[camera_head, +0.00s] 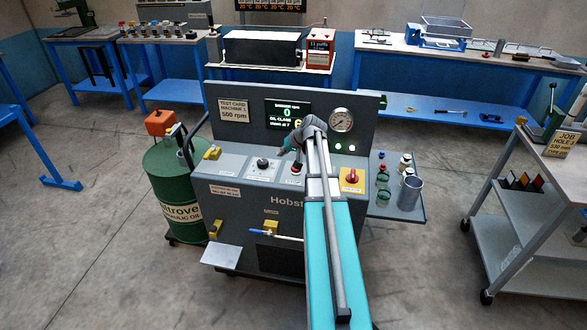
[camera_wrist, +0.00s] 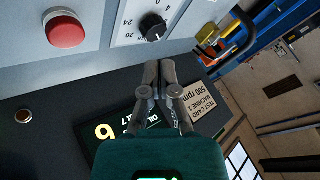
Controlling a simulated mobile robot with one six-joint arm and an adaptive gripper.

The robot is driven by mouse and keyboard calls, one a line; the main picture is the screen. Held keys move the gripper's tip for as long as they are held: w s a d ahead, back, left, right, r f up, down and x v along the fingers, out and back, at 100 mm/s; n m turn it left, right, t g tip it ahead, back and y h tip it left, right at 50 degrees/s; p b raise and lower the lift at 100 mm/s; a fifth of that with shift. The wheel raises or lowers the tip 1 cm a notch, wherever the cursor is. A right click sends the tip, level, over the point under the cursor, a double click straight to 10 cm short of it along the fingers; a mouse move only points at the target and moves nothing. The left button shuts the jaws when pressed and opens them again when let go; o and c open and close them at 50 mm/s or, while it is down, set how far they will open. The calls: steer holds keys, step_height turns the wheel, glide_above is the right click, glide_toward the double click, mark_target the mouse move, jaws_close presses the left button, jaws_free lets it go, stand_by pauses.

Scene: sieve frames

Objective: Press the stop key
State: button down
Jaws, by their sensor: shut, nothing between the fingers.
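A round red push button (camera_head: 296,168) with a pale collar sits on the sloping panel of the grey machine (camera_head: 245,212). It is large and plain at upper left in the wrist view (camera_wrist: 66,31). Its label cannot be read, so I cannot confirm it is the stop key. A black knob (camera_wrist: 153,27) with a number scale is beside it; it also shows in the head view (camera_head: 262,163). My gripper (camera_wrist: 159,68) is shut and empty above the panel. It appears apart from the button, with its tips nearer the knob in the wrist view.
The upright back panel carries a lit display (camera_head: 288,114) reading 0 and a round gauge (camera_head: 341,120). A red rotary switch on a yellow plate (camera_head: 352,180) is right of my arm. A side shelf holds jars and a grey cup (camera_head: 411,193). A green drum (camera_head: 180,190) stands left.

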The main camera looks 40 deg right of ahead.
steer(key=d+r+t, duration=0.1)
steer(key=d, duration=0.6)
steer(key=shift+s+r+m, duration=0.15)
steer(key=shift+r+m, duration=0.05)
steer(key=shift+m, duration=0.2)
steer(key=shift+f, duration=0.2)
step_height(320, 180, down, 8)
steer(key=b, duration=0.8)
steer(key=shift+f+b, duration=0.2)
steer(key=shift+b, duration=0.1)
steer(key=shift+f+b, duration=0.9)
stand_by(1.9)
steer(key=shift+r, duration=0.2)
steer(key=shift+r+p, duration=0.75)
steer(key=shift+p, duration=0.15)
steer(key=shift+r+p, duration=2.5)
steer(key=shift+p, duration=0.05)
